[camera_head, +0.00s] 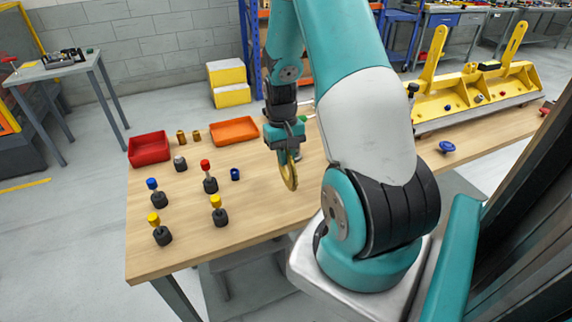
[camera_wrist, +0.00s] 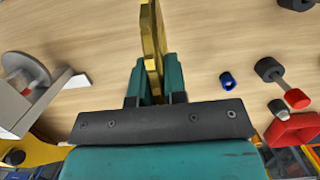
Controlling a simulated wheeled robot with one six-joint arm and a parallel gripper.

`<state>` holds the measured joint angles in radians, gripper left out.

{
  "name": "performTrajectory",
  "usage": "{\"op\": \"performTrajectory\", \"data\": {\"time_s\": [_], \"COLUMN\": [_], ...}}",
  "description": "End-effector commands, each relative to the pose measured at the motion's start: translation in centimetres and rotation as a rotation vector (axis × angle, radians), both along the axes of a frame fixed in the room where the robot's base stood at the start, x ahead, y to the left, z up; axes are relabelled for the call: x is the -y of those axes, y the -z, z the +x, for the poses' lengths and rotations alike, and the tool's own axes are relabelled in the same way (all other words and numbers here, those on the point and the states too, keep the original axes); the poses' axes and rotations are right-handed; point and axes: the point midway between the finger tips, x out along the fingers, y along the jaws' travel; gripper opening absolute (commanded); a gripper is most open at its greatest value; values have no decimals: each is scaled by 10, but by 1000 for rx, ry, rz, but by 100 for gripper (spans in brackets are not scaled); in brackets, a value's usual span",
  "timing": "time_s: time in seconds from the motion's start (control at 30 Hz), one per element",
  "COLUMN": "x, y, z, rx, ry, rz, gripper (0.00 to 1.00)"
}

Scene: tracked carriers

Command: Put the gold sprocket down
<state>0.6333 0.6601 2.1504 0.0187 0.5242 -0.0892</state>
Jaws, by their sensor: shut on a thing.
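The gold sprocket (camera_head: 289,176) is held upright on edge in my gripper (camera_head: 287,152), seen nearly edge-on. My gripper is shut on it, with the fingers pointing down towards the wooden table (camera_head: 250,205). In the wrist view the sprocket (camera_wrist: 152,45) stands between the two teal fingers (camera_wrist: 154,85). The sprocket's lower edge hangs over the table; I cannot tell for sure whether it touches the wood.
A small blue ring (camera_head: 235,174) lies left of the sprocket. Several dark-based pegs with coloured tops stand further left, one red-topped (camera_head: 209,178). A red tray (camera_head: 149,149) and an orange tray (camera_head: 234,131) sit behind. The table's front middle is clear.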

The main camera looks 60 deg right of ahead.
Motion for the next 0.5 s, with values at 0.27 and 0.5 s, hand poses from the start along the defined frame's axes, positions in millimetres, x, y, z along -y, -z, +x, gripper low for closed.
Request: {"op": "performTrajectory", "data": {"time_s": [0.27,0.5], "x": [-1,-1], "y": [34,35], "z": [0,0], "rx": [-2,-1], "ry": [-1,-1], "rz": [1,1], "gripper": [0,0]}}
